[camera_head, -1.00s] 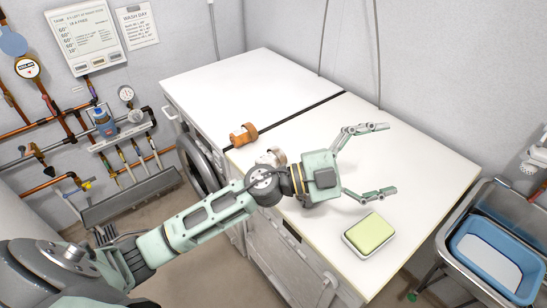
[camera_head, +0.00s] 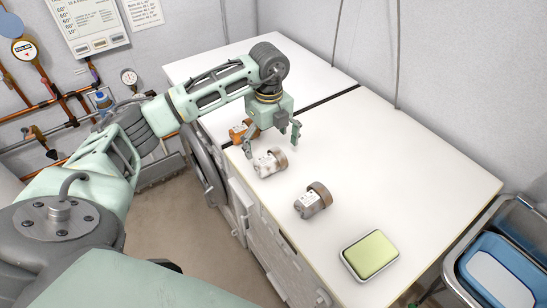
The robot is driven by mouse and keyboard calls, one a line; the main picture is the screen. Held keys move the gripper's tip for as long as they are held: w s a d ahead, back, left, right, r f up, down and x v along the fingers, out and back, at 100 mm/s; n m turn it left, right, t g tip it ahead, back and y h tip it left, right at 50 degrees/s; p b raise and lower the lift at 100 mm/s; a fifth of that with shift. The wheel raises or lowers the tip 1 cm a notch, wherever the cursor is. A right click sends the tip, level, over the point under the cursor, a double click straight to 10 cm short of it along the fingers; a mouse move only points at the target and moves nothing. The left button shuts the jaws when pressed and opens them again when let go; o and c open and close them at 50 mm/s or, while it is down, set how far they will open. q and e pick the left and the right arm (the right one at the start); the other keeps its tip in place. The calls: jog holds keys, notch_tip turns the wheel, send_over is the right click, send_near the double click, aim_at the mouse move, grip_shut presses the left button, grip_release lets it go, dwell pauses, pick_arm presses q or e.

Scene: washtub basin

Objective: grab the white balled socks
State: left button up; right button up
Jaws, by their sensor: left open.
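The white balled socks (camera_head: 265,165) lie on the white worktop near its front edge, with a brownish band at their right end. My left gripper (camera_head: 273,148) points down just behind and over them, with its two fingers spread and nothing between them that I can make out. I cannot tell whether a finger touches the socks. My right gripper is not in view.
An orange roll (camera_head: 236,132) lies close to the left finger, partly hidden by it. A grey roll (camera_head: 308,204) lies nearer the front right. A green sponge (camera_head: 372,253) sits in a dish. The worktop's back right is clear.

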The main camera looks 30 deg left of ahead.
aim_at(270, 156)
pick_arm(q)
jog(key=f+p, duration=0.1)
jog(key=f, duration=0.2)
jog(key=shift+s+d+p, duration=0.2)
jog(key=shift+s+p, duration=0.15)
notch_tip(270, 156, down, 3)
jog(key=shift+w+r+p, duration=0.1)
jog(key=shift+r+p, duration=0.1)
jog(key=shift+p, duration=0.2)
jog(key=shift+f, duration=0.55)
jog(key=c, duration=1.2)
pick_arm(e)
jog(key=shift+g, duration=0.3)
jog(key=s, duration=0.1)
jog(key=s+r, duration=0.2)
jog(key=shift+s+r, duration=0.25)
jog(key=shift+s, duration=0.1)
